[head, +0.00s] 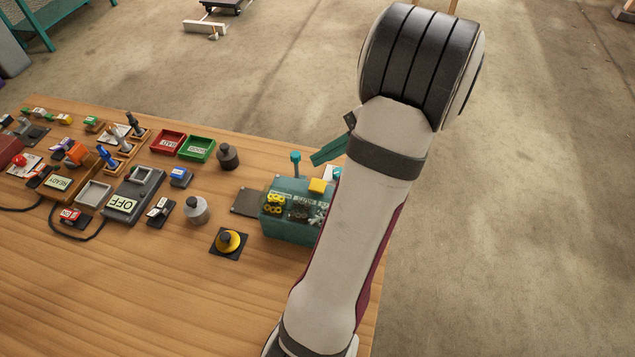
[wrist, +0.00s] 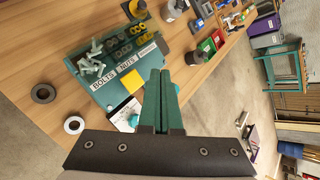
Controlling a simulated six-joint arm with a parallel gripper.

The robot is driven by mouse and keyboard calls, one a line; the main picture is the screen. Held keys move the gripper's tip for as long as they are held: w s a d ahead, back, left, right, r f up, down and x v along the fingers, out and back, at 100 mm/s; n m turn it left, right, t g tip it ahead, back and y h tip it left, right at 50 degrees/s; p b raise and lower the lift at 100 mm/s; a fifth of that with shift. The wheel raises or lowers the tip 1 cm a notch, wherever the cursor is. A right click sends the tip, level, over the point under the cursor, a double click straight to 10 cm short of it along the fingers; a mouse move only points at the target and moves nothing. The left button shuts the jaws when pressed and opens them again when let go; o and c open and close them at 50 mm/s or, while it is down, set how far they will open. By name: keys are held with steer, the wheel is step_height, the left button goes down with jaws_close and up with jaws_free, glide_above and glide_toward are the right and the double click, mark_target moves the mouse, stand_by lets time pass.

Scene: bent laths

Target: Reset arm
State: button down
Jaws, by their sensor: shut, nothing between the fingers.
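My arm (head: 350,220) rises over the right end of the wooden table in the head view. My gripper is partly hidden behind it; a green finger (head: 330,149) shows left of the arm. In the wrist view my gripper (wrist: 161,75) has its two green fingers together, with nothing between them. It hangs above the table's edge, beside a teal box (wrist: 118,68) with bolts, nuts and a yellow block. The teal box also shows in the head view (head: 283,228), partly behind my arm.
The table (head: 130,285) bears a red tray (head: 168,141), a green tray (head: 197,148), a grey OFF box (head: 135,196) and a yellow knob (head: 229,241). Two rings, one dark (wrist: 43,93) and one white (wrist: 74,125), lie near the box. Open floor (head: 530,200) is at right.

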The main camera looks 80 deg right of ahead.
stand_by(0.4)
steer(key=w+a+r+n+g+y, duration=0.2)
steer(key=w+a+n+g, duration=0.15)
steer(key=w+a, duration=0.45)
steer(key=w+a+r+n+g+y, duration=0.15)
steer(key=w+a+n, duration=0.4)
steer(key=a, duration=0.55)
steer(key=s+a+n+g+h, duration=0.2)
steer(key=a+n, duration=0.3)
steer(key=a, duration=0.4)
steer(key=s+a+n+g+h, duration=0.1)
steer(key=s+a+n+g, duration=0.1)
steer(key=s+a+n, duration=0.3)
steer(key=a, duration=0.4)
steer(key=shift+s+a+h, duration=0.3)
steer(key=shift+h, duration=0.05)
